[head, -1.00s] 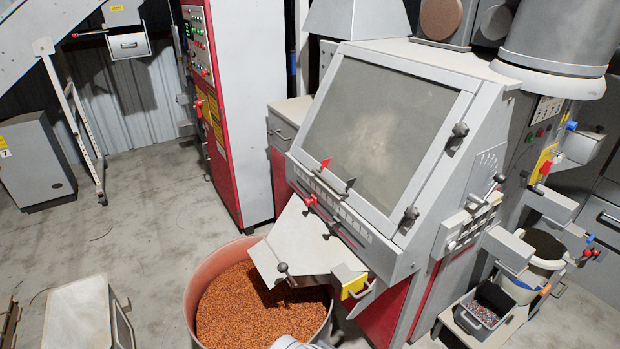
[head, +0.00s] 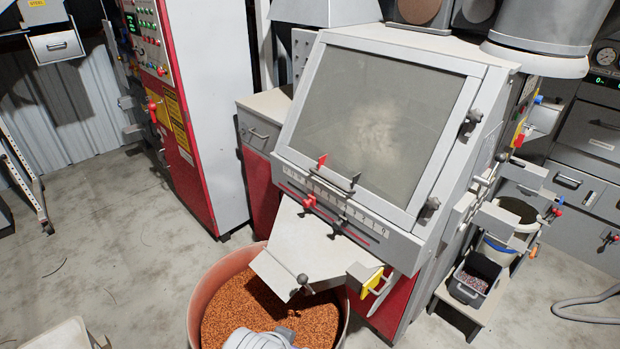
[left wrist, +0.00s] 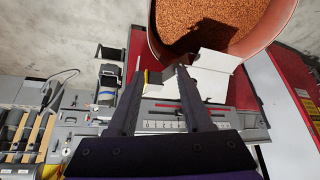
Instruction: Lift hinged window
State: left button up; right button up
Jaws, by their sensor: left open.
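The hinged window (head: 380,120) is a dusty glass pane in a light grey frame on the sloped front of the grey machine. It lies shut against the housing in the head view. Dark knobs (head: 474,115) sit along its right side. A red tab (head: 322,161) and a dark tab (head: 354,182) stand at its lower edge. My left gripper (left wrist: 160,73) is open and empty in the left wrist view, its two dark fingers apart in front of the machine's scale strip (left wrist: 160,125). The window is not clearly visible in that view. My right gripper is not in view.
A round tub (head: 195,305) of copper granules stands below the grey chute (head: 305,245). A red and white cabinet (head: 215,110) is at the left. A stand with a small bin (head: 468,292) and a hose (head: 585,308) are at the right. Floor at the left is mostly clear.

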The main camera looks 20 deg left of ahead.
aim_at(394, 115)
jog(key=k+j, duration=0.1)
jog(key=j, duration=1.75)
jog(key=k, duration=0.05)
